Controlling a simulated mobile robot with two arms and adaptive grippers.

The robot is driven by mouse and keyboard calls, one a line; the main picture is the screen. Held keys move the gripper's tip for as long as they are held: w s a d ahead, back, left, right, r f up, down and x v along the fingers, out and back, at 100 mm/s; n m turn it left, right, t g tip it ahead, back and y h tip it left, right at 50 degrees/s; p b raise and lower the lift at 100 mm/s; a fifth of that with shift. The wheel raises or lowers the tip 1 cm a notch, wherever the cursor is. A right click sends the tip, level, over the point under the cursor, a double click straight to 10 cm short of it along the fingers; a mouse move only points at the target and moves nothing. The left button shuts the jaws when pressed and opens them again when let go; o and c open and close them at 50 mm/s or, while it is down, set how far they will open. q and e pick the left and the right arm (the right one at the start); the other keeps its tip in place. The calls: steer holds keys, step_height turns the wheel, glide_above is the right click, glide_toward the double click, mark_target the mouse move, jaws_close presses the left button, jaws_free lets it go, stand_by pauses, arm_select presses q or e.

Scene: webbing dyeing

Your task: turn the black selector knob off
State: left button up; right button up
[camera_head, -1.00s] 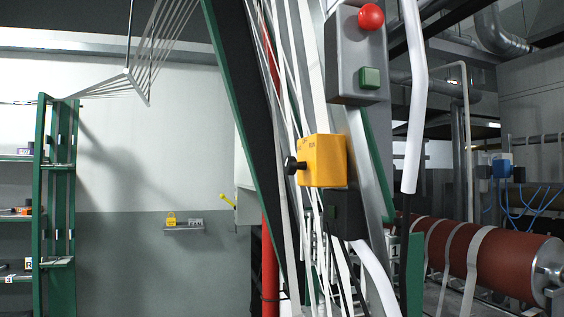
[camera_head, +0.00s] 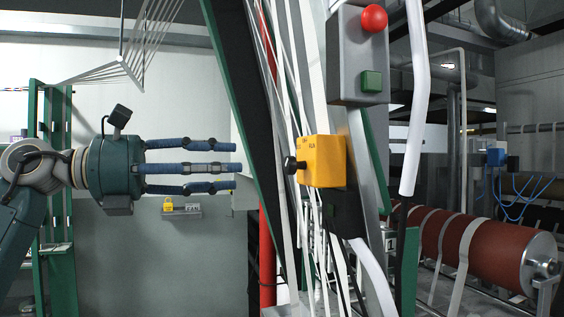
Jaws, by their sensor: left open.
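The black selector knob (camera_head: 291,165) sticks out from the left side of a yellow box (camera_head: 326,161) mounted on the machine frame. Small lettering shows on the box, one word reading like "RUN". My left gripper (camera_head: 235,168) reaches in from the left with its fingers stretched out towards the knob. The fingers are apart and empty, and they are roughly level with the knob. In the picture a gap remains between fingertips and knob; the depth between them is hard to tell. My right gripper does not show.
A grey box with a red button (camera_head: 374,18) and a green button (camera_head: 371,81) is above the yellow box. White webbing strands (camera_head: 283,100) and a green frame beam run close to the knob. A red roller (camera_head: 480,245) is at right.

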mark_target(286, 167)
arm_select(q)
steer(key=p+x, duration=0.3)
steer(key=x, duration=0.6)
steer(key=shift+w+d+p, duration=0.15)
steer(key=shift+d+p, duration=0.15)
steer(key=shift+w+d+f, duration=0.1)
steer(key=shift+w+d, duration=0.2)
steer(key=shift+d, duration=0.25)
